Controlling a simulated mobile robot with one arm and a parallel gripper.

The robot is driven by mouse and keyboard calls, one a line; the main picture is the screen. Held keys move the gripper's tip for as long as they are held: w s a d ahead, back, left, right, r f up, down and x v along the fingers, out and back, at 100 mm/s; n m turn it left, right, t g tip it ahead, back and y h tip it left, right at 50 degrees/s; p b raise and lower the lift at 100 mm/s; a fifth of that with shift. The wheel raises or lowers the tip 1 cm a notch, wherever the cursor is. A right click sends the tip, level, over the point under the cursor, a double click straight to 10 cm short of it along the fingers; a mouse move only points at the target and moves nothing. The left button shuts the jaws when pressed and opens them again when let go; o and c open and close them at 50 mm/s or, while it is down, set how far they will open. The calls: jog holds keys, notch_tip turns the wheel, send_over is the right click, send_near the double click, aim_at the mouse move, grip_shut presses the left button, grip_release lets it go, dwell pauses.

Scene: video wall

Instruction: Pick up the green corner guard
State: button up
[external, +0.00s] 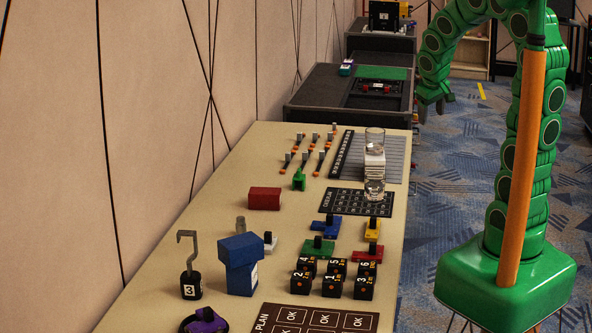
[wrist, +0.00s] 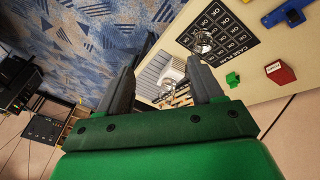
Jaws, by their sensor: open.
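A small green piece, which looks like the green corner guard (external: 299,181), stands on the beige table behind the red block. In the wrist view the corner guard (wrist: 233,79) lies right of my fingers, near the red block. My gripper (external: 433,106) hangs past the table's right edge, over the blue carpet, well apart from the guard. In the wrist view my gripper (wrist: 166,62) has its two grey fingers spread with nothing between them.
A red block (external: 265,198) is close to the guard. Small orange-and-grey tools (external: 310,158) lie behind it. Black numbered cubes (external: 333,278) and a blue block (external: 240,262) are in front.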

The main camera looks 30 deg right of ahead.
jog(key=w+d+f+n+t+y, duration=0.1)
jog(key=w+f+n+t, duration=0.15)
jog(key=w, duration=1.35)
jog(key=w+f+n+t+y, duration=0.15)
jog(key=w+f+t, duration=0.25)
jog(key=w, duration=1.2)
jog(key=n+y, duration=0.5)
jog(key=y, duration=0.5)
send_near(294, 176)
jog(key=w, duration=0.1)
jog(key=w+r, duration=0.1)
jog(key=w, duration=0.1)
jog(key=shift+r+g, duration=0.25)
jog(key=shift+r, duration=0.05)
jog(key=shift+s+a+f+n+y, duration=0.2)
jog(key=shift+a+f+n+y, duration=0.1)
jog(key=shift+f, duration=0.1)
jog(key=shift+a+f, duration=0.1)
jog(key=shift+a, duration=0.05)
jog(key=shift+x, duration=3.7)
jog(key=shift+s+a, duration=0.15)
jog(key=shift+s, duration=0.05)
jog(key=c, duration=0.9)
